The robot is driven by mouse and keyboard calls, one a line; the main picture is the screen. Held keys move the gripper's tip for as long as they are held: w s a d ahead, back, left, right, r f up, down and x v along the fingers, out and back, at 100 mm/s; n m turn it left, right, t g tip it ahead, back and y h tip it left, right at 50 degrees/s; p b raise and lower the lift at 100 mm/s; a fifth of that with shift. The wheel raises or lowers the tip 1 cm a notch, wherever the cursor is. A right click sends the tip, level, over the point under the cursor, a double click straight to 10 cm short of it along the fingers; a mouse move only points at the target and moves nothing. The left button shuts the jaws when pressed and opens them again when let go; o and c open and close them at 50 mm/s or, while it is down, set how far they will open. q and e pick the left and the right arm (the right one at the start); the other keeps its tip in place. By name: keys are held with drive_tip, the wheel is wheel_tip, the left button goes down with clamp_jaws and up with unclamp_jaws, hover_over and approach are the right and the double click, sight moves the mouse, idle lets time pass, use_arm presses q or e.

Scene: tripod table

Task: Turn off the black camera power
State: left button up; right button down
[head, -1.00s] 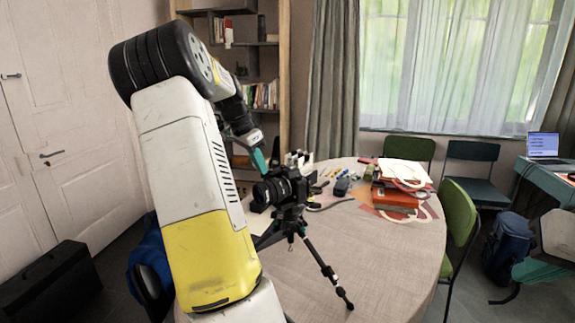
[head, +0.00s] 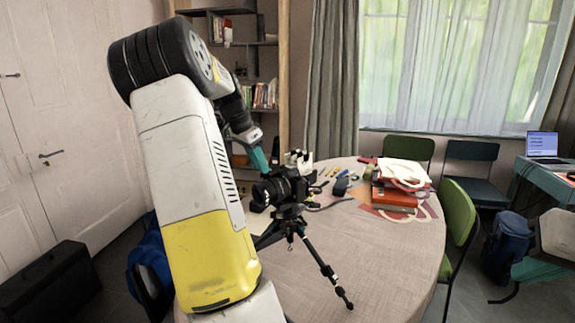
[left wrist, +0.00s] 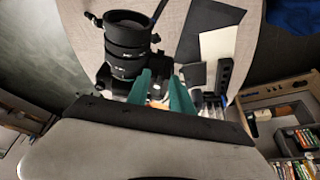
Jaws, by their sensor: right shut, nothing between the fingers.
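The black camera (head: 290,185) sits on a black tripod (head: 318,262) on the round table, its lens pointing left. In the left wrist view the camera (left wrist: 125,45) shows from above, its lens toward the top. My left gripper (head: 268,163) is at the top of the camera in the head view. In the left wrist view its two teal fingers (left wrist: 161,76) stand apart over the camera body, with part of the camera visible between them. The power switch is too small to tell, and I cannot tell whether a finger touches the camera. My right gripper is not in view.
The round table (head: 375,260) is clear at the front right. Red books (head: 396,197), papers and small items lie at its back. A green chair (head: 459,225) stands at its right. My left arm covers the table's left side.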

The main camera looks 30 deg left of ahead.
use_arm(q)
drive_tip(key=v, duration=0.7)
drive_tip(key=shift+r, duration=0.1)
drive_tip(key=s+d+r+n+y, duration=0.1)
drive_tip(key=s+d, duration=0.2)
drive_tip(key=d, duration=0.8)
drive_tip(key=s+d+r+n, duration=0.1)
drive_tip(key=s+d, duration=0.1)
drive_tip(key=d, duration=0.8)
drive_tip(key=s+d+f+n+t, duration=0.1)
drive_tip(key=s+d+f, duration=0.1)
drive_tip(key=s+d, duration=0.4)
drive_tip(key=s+d+f+n+t+h, duration=0.1)
drive_tip(key=s+d+f, duration=0.2)
drive_tip(key=s+d, duration=0.3)
drive_tip(key=s, duration=0.3)
drive_tip(key=shift+s+d+f, duration=0.25)
drive_tip(key=shift+d+f, duration=0.05)
drive_tip(key=shift+d, duration=0.05)
drive_tip(key=shift+a, duration=0.1)
